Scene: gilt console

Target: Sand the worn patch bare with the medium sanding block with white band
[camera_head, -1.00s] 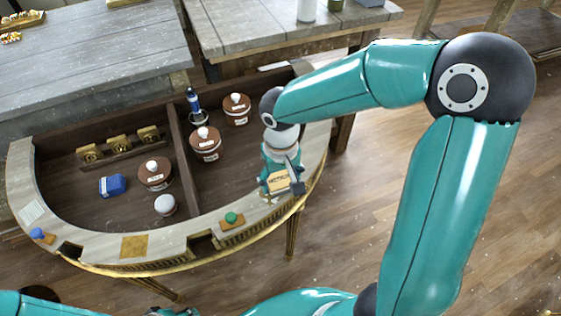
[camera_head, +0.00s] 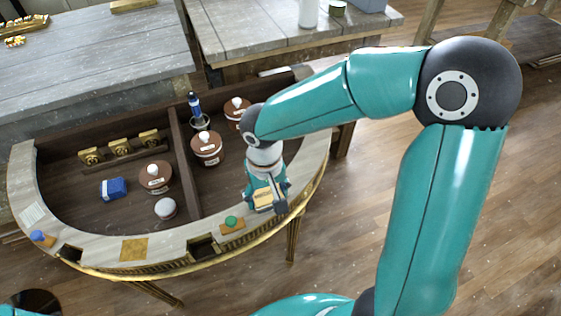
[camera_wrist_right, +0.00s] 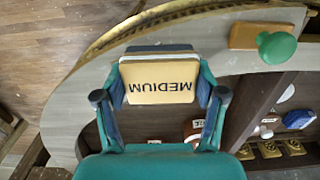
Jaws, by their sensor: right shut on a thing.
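The medium sanding block (camera_head: 265,197) is tan, and its "MEDIUM" label reads upside down in the right wrist view (camera_wrist_right: 160,78). My right gripper (camera_head: 268,204) is shut on it, with one finger on each side. The block is over the pale curved rim at the console's right front; I cannot tell whether it touches the rim. A square ochre patch (camera_head: 133,249) on the front rim, left of the gripper, looks like the worn patch. My left gripper is not in view.
A block with a green knob (camera_head: 231,224) sits on the rim just left of my right gripper. A blue-knobbed block (camera_head: 42,238) is at the far left. Lidded brown jars (camera_head: 156,178) and a white-topped jar (camera_head: 165,208) stand inside the console (camera_head: 310,180).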

